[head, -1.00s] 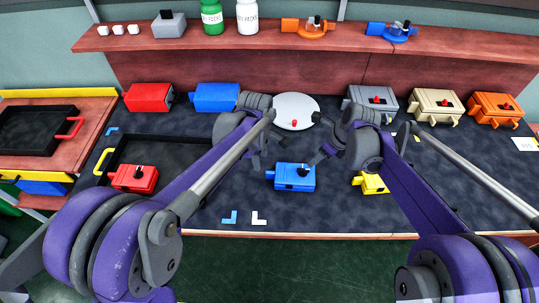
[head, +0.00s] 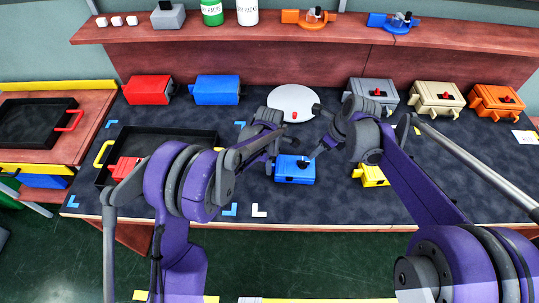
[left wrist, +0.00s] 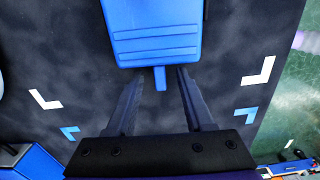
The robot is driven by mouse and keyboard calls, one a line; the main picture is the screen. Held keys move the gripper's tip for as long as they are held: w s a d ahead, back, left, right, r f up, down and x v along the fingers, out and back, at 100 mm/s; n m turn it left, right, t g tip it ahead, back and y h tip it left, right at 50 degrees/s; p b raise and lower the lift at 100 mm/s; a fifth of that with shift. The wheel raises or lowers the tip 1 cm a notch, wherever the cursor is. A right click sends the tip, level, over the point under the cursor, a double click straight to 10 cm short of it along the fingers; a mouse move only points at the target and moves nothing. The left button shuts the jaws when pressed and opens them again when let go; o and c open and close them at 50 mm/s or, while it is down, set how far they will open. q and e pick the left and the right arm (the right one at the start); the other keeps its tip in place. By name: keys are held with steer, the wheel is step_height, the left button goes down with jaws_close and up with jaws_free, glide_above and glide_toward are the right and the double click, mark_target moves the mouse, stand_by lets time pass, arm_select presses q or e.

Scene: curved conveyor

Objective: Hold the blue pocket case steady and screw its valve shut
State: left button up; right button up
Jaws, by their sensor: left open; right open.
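The blue pocket case (head: 290,173) sits on the dark mat in front of the round white plate. Its dark valve (head: 304,161) is on top, small and partly crowded by my right gripper. My left gripper (head: 270,161) is open at the left side of the case. In the left wrist view the case (left wrist: 158,35) is ahead of the open left fingers (left wrist: 157,88), and its narrow blue tab (left wrist: 160,78) points in between them without visible contact. My right gripper (head: 317,151) is open, close above the right side of the case; its exact gap to the valve is unclear.
A yellow case (head: 372,176) is partly hidden beside my right arm. A black tray (head: 193,140) holding a red case (head: 122,168) is on the left. The white plate (head: 294,103) is behind. Several cases line the back, including another blue one (head: 217,90).

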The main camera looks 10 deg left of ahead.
arm_select(q)
steer(key=shift+f, duration=0.95)
jaws_close()
stand_by(2.2)
